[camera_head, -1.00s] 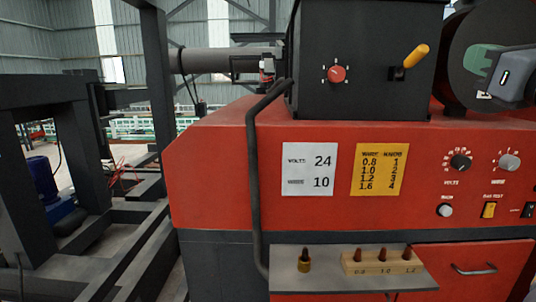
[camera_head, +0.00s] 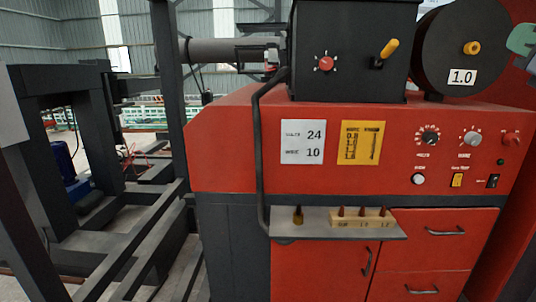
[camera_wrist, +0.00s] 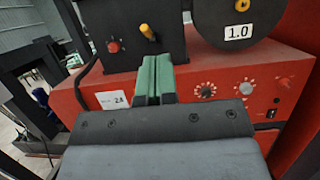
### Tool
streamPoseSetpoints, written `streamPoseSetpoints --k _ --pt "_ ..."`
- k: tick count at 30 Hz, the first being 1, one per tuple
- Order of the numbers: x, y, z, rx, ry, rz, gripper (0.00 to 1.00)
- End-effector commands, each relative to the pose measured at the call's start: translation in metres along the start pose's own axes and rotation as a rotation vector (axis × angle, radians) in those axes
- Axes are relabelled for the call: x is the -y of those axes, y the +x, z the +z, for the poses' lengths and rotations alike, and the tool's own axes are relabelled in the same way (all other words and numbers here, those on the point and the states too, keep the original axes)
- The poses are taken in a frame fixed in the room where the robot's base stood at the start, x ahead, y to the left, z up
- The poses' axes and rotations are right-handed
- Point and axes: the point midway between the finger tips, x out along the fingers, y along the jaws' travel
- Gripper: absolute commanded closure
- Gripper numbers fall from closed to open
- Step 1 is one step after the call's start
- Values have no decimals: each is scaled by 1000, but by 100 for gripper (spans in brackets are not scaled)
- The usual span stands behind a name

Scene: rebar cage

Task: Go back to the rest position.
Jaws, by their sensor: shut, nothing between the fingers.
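My gripper (camera_wrist: 153,80) shows in the wrist view with its two green fingers together and nothing between them. It points toward the red welding machine (camera_wrist: 200,75), in front of the black box on top and the yellow lever. I cannot tell whether the fingers touch anything. In the head view only a green and grey part of my gripper (camera_head: 522,40) shows at the right edge, beside the wire spool marked 1.0 (camera_head: 462,50). The red machine (camera_head: 240,140) fills the middle and right of the head view.
A bent black pipe (camera_head: 258,160) runs down the front. Dark steel frames (camera_head: 95,120) stand at the left.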

Motion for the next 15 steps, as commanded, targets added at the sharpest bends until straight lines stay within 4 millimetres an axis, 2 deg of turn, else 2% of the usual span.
streamPoseSetpoints --k 5,10,14,15 --pt "23 1 3 95 204 -106 100" --pt "68 -12 -6 238 502 -277 100" --pt "104 -28 -31 382 821 -433 100" --pt "114 -34 -47 434 953 -491 100"
